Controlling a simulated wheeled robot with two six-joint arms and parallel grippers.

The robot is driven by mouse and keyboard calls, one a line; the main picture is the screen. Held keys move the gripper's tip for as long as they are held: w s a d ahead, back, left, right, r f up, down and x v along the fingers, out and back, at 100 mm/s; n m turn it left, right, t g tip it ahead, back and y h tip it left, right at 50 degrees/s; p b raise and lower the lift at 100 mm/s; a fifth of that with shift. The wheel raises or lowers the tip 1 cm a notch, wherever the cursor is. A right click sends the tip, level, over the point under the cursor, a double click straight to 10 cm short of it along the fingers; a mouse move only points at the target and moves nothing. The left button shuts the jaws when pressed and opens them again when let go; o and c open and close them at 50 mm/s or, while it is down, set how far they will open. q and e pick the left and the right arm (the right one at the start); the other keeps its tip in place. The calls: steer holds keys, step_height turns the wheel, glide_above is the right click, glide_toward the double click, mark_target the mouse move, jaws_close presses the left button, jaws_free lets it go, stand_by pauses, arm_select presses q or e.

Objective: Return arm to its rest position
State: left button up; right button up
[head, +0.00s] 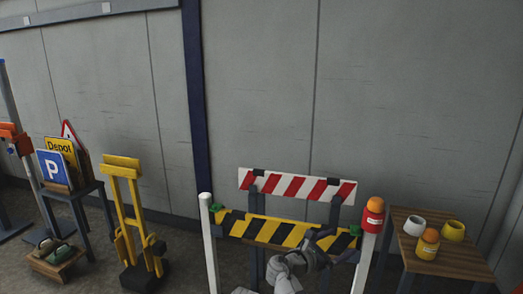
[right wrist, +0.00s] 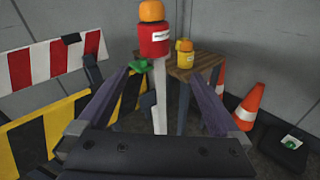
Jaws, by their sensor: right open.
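My right gripper (head: 338,244) is in front of the yellow-and-black striped barrier board (head: 268,231), near its right end. In the right wrist view the gripper (right wrist: 164,72) has its two fingers spread apart, with nothing held between them. A red lamp with an orange top (head: 373,215) sits on the right white post (head: 363,262). In the right wrist view the lamp (right wrist: 153,40) and its post (right wrist: 159,100) appear beyond the fingers, apparently not gripped. My left gripper is not in view.
A red-and-white striped board (head: 297,186) stands behind. A wooden table (head: 462,263) at right holds two cups and a yellow jar (head: 427,244). A sign rack and a yellow stand (head: 129,220) are at left. An orange cone (right wrist: 248,107) stands at right in the wrist view.

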steer(key=s+a+r+m+g+y+p, duration=0.1)
steer(key=s+a+m+g+y+p, duration=0.4)
steer(key=s+a+m+p, duration=0.3)
steer(key=s+a+r+m+g+y+p, duration=0.2)
steer(key=s+a+m+g+y+p, duration=0.2)
steer(key=s+a+m+y+p, duration=0.3)
steer(key=s+a+m+p, duration=0.1)
steer(key=s+m+p, duration=0.3)
steer(key=s+p, duration=0.3)
steer(key=shift+s+a+r+g+y, duration=0.15)
steer(key=shift+s+a+g+y, duration=0.15)
steer(key=shift+a+g+y, duration=0.1)
stand_by(0.6)
